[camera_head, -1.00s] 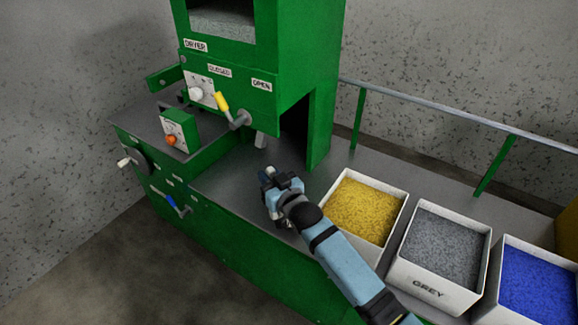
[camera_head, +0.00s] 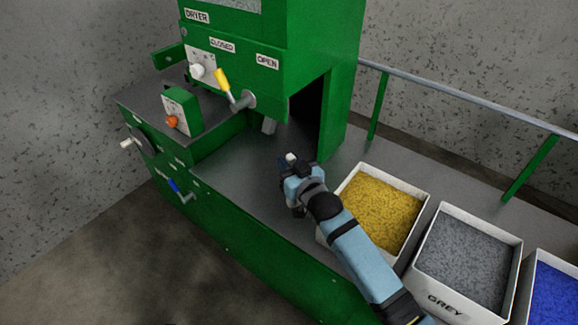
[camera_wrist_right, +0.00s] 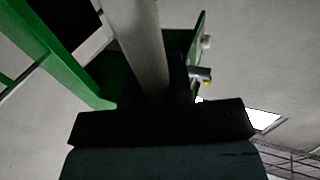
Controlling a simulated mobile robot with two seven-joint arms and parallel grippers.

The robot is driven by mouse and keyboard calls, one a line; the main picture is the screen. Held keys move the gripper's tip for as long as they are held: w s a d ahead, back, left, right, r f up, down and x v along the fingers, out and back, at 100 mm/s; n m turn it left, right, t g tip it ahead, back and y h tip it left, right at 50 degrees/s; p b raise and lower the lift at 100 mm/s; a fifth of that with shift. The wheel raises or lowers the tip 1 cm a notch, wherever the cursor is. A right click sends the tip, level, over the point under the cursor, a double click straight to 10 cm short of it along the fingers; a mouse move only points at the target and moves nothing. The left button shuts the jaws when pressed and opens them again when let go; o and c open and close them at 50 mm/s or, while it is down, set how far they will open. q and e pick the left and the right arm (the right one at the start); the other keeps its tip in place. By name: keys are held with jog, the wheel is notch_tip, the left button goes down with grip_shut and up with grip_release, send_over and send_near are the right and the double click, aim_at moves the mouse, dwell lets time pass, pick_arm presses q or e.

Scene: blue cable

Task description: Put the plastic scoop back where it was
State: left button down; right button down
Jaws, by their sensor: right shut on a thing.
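My right gripper (camera_head: 291,165) is over the grey metal worktop, left of the bin of yellow pellets (camera_head: 382,208). It is shut on a pale thing, seen as a small white tip in the head view. In the right wrist view a long pale grey piece, probably the plastic scoop (camera_wrist_right: 145,45), stands up from the gripper. The scoop's full shape is hidden by the gripper and arm. My left gripper is in neither view.
A bin of grey pellets (camera_head: 464,262) and a bin of blue pellets (camera_head: 555,297) stand right of the yellow one. The green dryer (camera_head: 270,85) with a yellow-handled lever (camera_head: 222,82) rises behind. A rail (camera_head: 470,100) runs along the back. Bare worktop (camera_head: 245,175) lies left of the gripper.

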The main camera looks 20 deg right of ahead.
jog(key=shift+r, duration=0.1)
jog(key=shift+s, duration=0.1)
jog(key=c, duration=1)
grip_release()
pick_arm(q)
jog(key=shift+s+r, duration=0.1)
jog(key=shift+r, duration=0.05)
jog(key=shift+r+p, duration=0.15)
jog(key=shift+p, duration=0.6)
pick_arm(e)
jog(key=v, duration=1.2)
